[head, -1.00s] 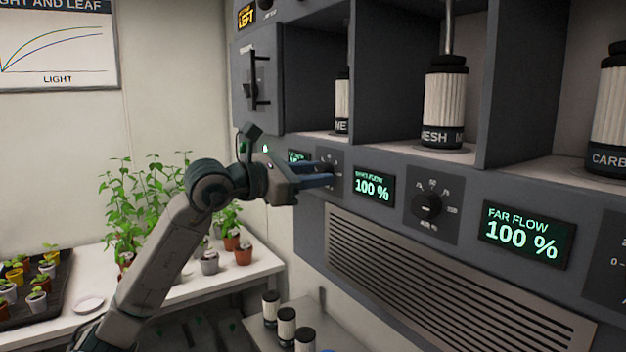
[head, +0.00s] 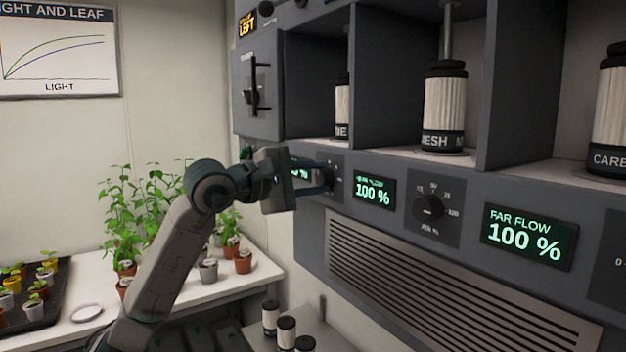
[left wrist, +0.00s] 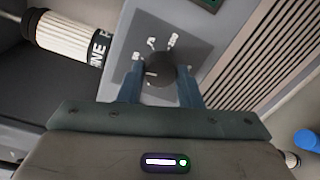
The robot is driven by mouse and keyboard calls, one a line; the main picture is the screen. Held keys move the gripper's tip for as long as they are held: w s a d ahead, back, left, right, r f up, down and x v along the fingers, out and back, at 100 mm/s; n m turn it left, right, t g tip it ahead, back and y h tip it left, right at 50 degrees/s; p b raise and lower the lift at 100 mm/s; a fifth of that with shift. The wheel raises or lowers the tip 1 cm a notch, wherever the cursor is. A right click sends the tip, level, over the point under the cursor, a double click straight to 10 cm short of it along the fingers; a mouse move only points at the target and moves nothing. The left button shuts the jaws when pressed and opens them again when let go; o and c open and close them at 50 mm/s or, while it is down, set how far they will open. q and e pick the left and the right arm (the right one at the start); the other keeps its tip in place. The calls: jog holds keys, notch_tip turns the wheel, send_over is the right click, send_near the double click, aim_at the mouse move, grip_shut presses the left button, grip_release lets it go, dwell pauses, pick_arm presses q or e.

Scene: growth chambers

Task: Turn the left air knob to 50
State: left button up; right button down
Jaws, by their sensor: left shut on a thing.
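The left air knob (head: 326,178) is a small dark round knob on a dark plate, at the left end of the chamber front. My left gripper (head: 322,184) reaches it from the left, its blue fingers shut on the knob. In the left wrist view the knob (left wrist: 162,70) sits between the two fingertips (left wrist: 160,80), with a pale pointer mark on its face and white scale marks around it. The knob's green display (head: 300,170) is partly hidden by the gripper; only a last digit and a % sign show. My right gripper is not in view.
Right of it are a 100 % display (head: 373,194), another knob (head: 428,208) and the FAR FLOW display (head: 525,237) at 100 %. A slatted vent (head: 440,290) lies below. Potted plants stand on a white bench (head: 190,290) at left. Dark-capped cylinders (head: 287,329) stand below.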

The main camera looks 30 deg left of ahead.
pick_arm(q)
jog(key=shift+m, duration=0.6)
jog(key=o, duration=1)
jog(key=shift+c, duration=0.2)
jog(key=shift+s, duration=0.1)
